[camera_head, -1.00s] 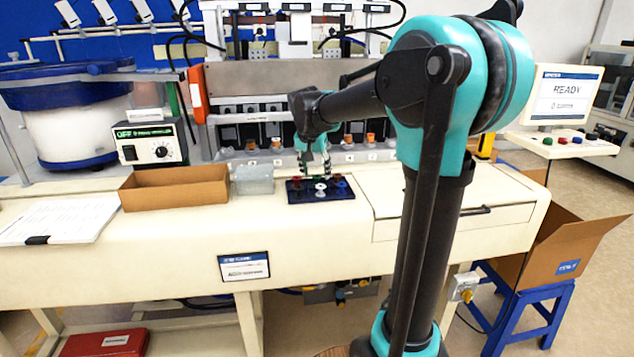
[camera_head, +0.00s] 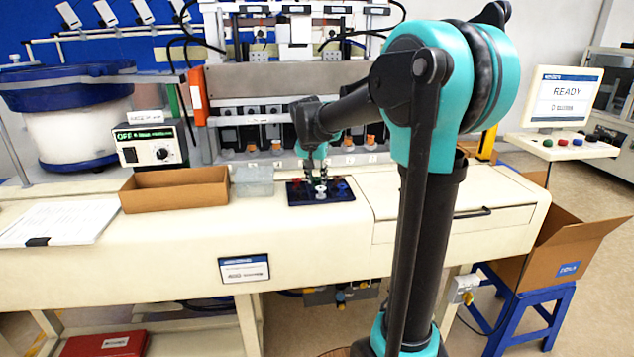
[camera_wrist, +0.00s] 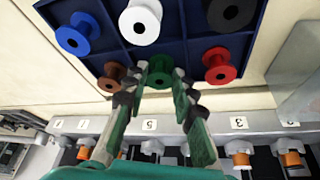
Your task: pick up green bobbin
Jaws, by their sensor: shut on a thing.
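The green bobbin (camera_wrist: 160,72) sits at the near middle of the dark blue tray (camera_wrist: 187,50) in the wrist view. My gripper (camera_wrist: 162,88) is shut on it, with one finger on each side. In the head view my gripper (camera_head: 316,172) points down over the tray (camera_head: 340,196); the green bobbin is hard to make out there. I cannot tell whether the bobbin is clear of the tray floor.
Beside the green bobbin are a brown bobbin (camera_wrist: 114,74) and a red bobbin (camera_wrist: 217,66). Blue (camera_wrist: 80,35), white (camera_wrist: 140,22) and black (camera_wrist: 229,12) bobbins fill the other row. A clear box (camera_head: 254,181) and cardboard tray (camera_head: 176,190) stand left.

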